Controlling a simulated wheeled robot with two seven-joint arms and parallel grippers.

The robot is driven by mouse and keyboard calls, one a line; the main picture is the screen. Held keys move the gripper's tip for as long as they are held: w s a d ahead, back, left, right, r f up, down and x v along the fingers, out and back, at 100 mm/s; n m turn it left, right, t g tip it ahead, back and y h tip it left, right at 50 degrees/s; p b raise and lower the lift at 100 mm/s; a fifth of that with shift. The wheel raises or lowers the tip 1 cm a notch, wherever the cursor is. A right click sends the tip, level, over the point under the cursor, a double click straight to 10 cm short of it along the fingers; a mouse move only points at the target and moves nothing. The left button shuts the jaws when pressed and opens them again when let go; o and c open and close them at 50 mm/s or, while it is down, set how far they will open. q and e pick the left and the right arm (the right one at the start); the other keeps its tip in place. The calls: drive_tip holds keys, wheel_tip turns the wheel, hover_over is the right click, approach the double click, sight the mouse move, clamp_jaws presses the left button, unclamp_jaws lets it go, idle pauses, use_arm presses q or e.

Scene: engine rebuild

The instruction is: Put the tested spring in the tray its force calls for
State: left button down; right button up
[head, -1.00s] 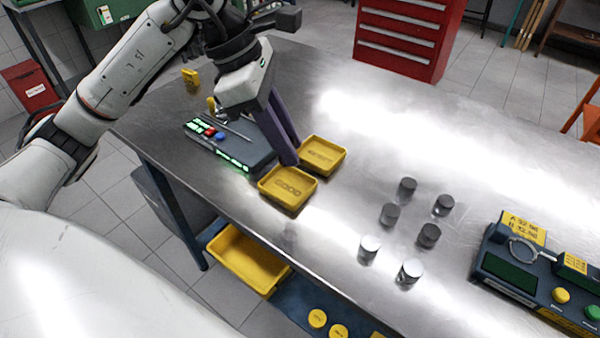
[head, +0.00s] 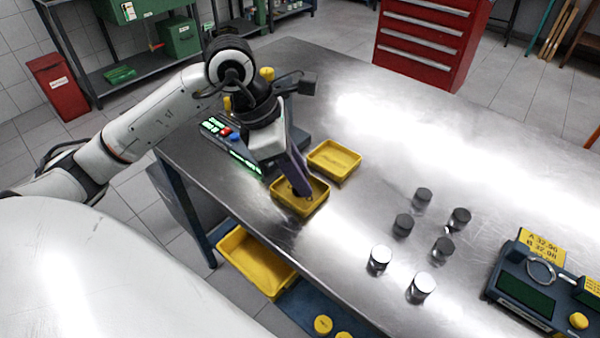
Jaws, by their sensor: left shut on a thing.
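My left gripper (head: 304,192) points down with its dark fingers at the near yellow tray (head: 291,211). The fingertips are in or just above that tray. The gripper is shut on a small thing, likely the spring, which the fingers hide. A second yellow tray (head: 347,180) stands just behind and to the right, and looks empty. The spring tester (head: 235,150), with green-lit displays and red and blue buttons, stands behind the gripper and is partly hidden by it. My right gripper is not in view.
Several dark and shiny metal cylinders (head: 403,226) stand on the steel table (head: 350,245) to the right. A gauge device (head: 525,298) with yellow labels is at the right edge. A yellow bin (head: 262,268) sits below the table's front edge. A red drawer cabinet (head: 428,45) stands behind.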

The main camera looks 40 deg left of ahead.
use_arm(q)
drive_tip(key=shift+f+b, duration=0.2)
drive_tip(key=shift+b, duration=0.1)
drive_tip(key=c, duration=1.5)
unclamp_jaws()
drive_tip(key=shift+r+p, duration=0.3)
drive_tip(key=shift+r, duration=0.15)
drive_tip(key=v, duration=1.1)
drive_tip(key=shift+s+r, duration=0.1)
drive_tip(key=shift+r, duration=0.2)
